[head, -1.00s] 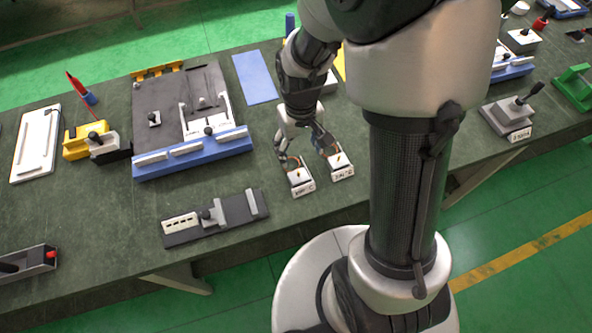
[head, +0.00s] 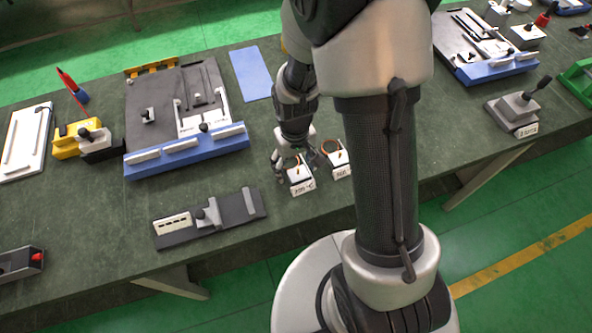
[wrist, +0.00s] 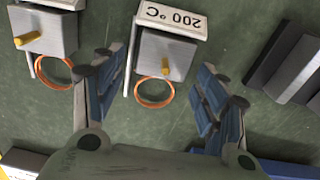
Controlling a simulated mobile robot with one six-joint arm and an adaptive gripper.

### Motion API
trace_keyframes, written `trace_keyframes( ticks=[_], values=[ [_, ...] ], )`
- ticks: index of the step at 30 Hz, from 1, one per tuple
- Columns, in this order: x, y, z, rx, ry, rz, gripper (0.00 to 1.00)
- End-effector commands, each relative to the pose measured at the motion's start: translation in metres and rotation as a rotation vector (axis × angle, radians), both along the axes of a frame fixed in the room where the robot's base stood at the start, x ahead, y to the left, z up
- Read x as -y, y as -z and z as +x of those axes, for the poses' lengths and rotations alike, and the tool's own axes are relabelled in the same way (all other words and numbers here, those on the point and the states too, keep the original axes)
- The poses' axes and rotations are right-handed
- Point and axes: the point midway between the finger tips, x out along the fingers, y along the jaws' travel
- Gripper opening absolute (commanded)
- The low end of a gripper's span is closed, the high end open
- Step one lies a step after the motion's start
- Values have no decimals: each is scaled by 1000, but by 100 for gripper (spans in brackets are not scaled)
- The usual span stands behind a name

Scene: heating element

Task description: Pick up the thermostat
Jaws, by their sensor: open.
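Two small thermostat-like boxes with copper rings stand near the table's front edge. The left one (head: 300,180) in the head view carries a "200 °C" label. It also shows in the wrist view (wrist: 166,52), with a grey top, a small yellow peg and a copper ring. The other box (head: 338,165) is just right of it, at the upper left in the wrist view (wrist: 45,35); its label is unreadable. My gripper (wrist: 160,78) is open, with blue-padded fingers on either side of the 200 °C box, apart from it. I cannot tell its exact height.
A grey fixture (head: 210,218) lies to the left, also at the right in the wrist view (wrist: 290,65). A large blue-edged station (head: 185,155) stands behind it. A blue plate (head: 250,73) lies farther back. The second box is close beside one finger.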

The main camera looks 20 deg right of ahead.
Motion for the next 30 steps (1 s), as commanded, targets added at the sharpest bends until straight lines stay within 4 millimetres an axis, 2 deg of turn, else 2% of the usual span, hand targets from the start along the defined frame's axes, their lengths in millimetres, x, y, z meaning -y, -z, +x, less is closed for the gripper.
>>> trace_keyframes(
  ticks=[2, 24, 30],
  values=[
    [0, -1, 0, 1, 0, 0, 66],
    [0, -1, 0, 0, 0, 0, 17],
    [0, -1, 0, 1, 0, 0, 16]
  ],
)
